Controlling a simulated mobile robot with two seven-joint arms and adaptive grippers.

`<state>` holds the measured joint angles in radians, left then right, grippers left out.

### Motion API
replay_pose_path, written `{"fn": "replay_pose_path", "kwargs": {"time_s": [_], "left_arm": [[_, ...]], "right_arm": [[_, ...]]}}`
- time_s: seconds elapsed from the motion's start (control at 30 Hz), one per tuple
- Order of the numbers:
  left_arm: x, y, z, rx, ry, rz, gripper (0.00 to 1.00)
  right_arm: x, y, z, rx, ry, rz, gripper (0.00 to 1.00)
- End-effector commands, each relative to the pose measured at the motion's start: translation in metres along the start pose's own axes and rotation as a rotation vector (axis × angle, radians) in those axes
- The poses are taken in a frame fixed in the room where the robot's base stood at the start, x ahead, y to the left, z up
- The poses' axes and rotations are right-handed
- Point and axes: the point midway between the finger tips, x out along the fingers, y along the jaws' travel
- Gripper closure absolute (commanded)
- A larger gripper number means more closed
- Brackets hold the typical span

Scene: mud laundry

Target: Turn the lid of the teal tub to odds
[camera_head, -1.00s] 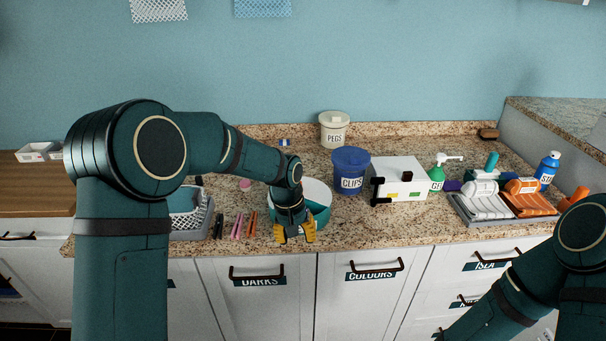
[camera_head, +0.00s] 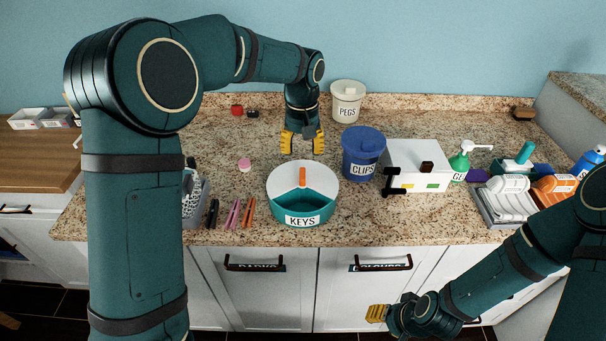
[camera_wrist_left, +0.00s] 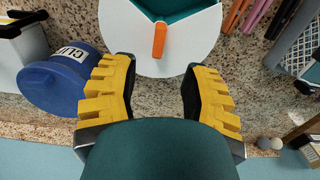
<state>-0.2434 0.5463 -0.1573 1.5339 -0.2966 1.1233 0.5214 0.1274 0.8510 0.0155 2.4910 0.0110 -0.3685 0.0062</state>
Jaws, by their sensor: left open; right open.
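The teal tub (camera_head: 303,212) stands on the speckled counter with a label reading KEYS on its front. Its white lid (camera_head: 284,180) has an orange handle (camera_head: 303,177) and a wedge-shaped opening facing the front, above the KEYS label. In the left wrist view the lid (camera_wrist_left: 190,50) and its orange handle (camera_wrist_left: 159,40) lie beyond the fingertips. No odds label shows. My left gripper (camera_head: 302,145) is open and empty, behind the tub and apart from it. My right gripper (camera_head: 377,313) is low in front of the drawers, away from the tub, open.
A blue CLIPS tub (camera_head: 362,160) stands to the right of the teal tub, with a PEGS tub (camera_head: 347,108) behind. A white box (camera_head: 418,158) is further right. Several clothes pegs (camera_head: 233,213) lie left of the tub, and a pink disc (camera_head: 245,165) lies behind them.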

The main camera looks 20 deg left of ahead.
Motion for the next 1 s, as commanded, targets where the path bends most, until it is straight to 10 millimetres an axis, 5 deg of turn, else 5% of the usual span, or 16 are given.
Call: {"fn": "replay_pose_path", "kwargs": {"time_s": [0.4,0.93,1.0], "left_arm": [[0.077,0.000,0.000,0.000,-0.001,-0.001,0.54],[0.093,0.000,0.000,0.000,0.000,0.000,0.51],[0.093,0.000,0.000,0.000,0.000,0.000,0.76]], "right_arm": [[0.010,0.004,0.005,-0.003,-0.010,-0.001,0.53],[0.012,0.004,0.006,-0.004,-0.012,-0.001,0.53],[0.012,0.004,0.006,-0.004,-0.012,-0.001,0.53]]}}
